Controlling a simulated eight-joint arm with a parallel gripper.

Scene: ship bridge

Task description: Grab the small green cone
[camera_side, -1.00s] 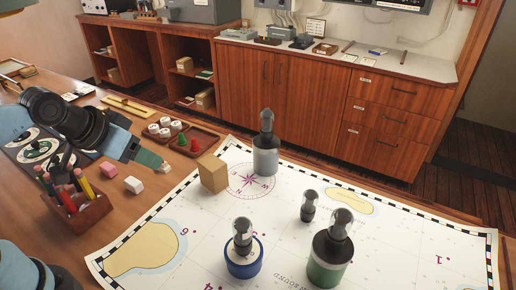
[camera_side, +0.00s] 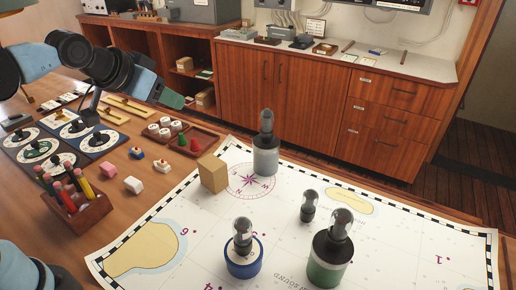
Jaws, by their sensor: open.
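The small green cone (camera_side: 182,140) stands upright in the right part of a wooden tray (camera_side: 215,139), close beside a red cone (camera_side: 195,145). My gripper (camera_side: 173,98) is above and a little to the left of the green cone in the picture, well clear of it. It is open and empty. The gap between its fingers is hard to see from this side. No part of the green cone's upper body is covered; its foot is partly hidden by the tray's near wall.
White dice (camera_side: 165,127) fill the tray's left part. A tan box (camera_side: 212,173) and several dark-topped bottles, such as a grey one (camera_side: 265,158), stand on the chart (camera_side: 210,235). A pencil holder (camera_side: 82,212), small blocks (camera_side: 134,185) and dial plates (camera_side: 98,139) lie left.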

